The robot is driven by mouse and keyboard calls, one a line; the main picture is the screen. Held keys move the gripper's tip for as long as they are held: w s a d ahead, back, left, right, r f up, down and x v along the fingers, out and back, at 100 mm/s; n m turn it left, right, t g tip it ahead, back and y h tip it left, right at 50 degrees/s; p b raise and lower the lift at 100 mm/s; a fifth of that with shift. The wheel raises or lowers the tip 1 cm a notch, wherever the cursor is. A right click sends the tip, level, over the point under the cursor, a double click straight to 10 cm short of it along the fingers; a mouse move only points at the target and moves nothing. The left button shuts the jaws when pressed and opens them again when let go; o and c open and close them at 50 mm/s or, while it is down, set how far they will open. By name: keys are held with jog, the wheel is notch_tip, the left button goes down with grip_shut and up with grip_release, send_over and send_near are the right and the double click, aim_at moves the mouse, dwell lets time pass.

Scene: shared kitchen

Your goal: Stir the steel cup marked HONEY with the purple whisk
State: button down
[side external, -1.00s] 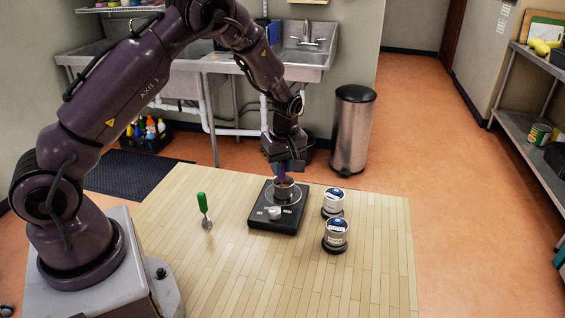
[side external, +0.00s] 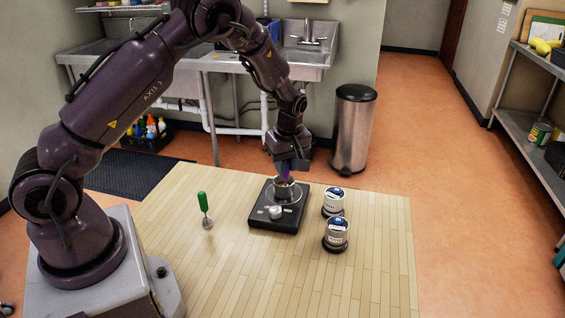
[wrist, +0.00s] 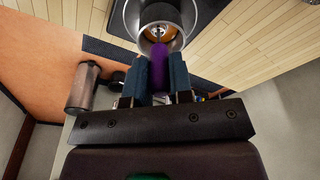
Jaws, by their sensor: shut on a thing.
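My gripper (side external: 289,167) is shut on the purple whisk (wrist: 161,64), whose handle stands between the blue fingers in the wrist view. The whisk points down, and its wire end is at the mouth of a steel cup (wrist: 158,13). The cup shows amber-brown contents in the wrist view. The cup (side external: 282,192) sits on the round plate of a black hot plate or scale (side external: 262,221) with a light knob. My gripper is just above the cup. The cup's marking cannot be read here, and my fingers partly hide the whisk in the side view.
A green-handled utensil (side external: 203,206) stands to the left. The wooden table's (side external: 370,285) front is clear. A steel bin (side external: 353,128) stands behind.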

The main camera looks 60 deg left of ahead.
jog(key=shift+w+a, duration=0.15)
jog(key=shift+w, duration=0.1)
jog(key=shift+a, duration=0.45)
jog(key=shift+s+a, duration=0.1)
jog(key=shift+s, duration=0.3)
jog(key=shift+s+d, duration=0.25)
jog(key=shift+d, duration=0.1)
jog(key=shift+w+d, duration=0.25)
jog(key=shift+d, duration=0.05)
jog(key=shift+w, duration=0.1)
jog(key=shift+a, duration=0.3)
